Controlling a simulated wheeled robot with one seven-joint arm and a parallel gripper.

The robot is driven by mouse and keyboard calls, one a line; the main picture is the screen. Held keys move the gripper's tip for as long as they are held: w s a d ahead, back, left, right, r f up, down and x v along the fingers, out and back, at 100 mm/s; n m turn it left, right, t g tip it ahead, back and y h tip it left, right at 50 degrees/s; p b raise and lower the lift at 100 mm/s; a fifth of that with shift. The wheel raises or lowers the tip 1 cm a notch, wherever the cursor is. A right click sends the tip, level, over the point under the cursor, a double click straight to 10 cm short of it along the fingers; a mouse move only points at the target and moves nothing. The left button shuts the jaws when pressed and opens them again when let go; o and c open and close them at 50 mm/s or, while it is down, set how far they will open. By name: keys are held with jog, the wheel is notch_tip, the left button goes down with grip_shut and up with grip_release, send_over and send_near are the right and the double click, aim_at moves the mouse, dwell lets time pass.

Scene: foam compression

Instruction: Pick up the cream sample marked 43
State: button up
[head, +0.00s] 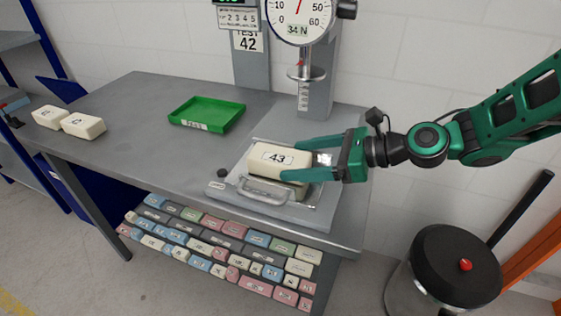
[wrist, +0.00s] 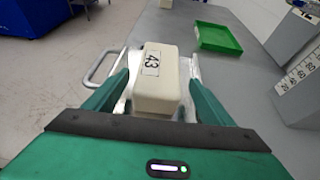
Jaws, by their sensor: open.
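The cream sample marked 43 (head: 274,158) is a block lying flat on the metal plate of the test stand, its label facing up. It also shows in the wrist view (wrist: 160,92), between my fingers. My gripper (head: 300,159) is open, with one green finger on the far side of the block and one on the near side. In the wrist view a finger stands on each side of the block. I cannot tell whether either finger touches it.
A green tray (head: 207,114) sits on the grey bench, left of the stand. Two cream blocks (head: 83,125) lie at the bench's left end. A metal handle (head: 262,193) is at the plate's front. The force gauge column (head: 315,85) rises behind. Coloured samples fill the shelf below.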

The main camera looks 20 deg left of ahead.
aim_at(280, 161)
jog(key=shift+x, duration=2.85)
jog(key=shift+c, duration=0.4)
jog(key=c, duration=1.1)
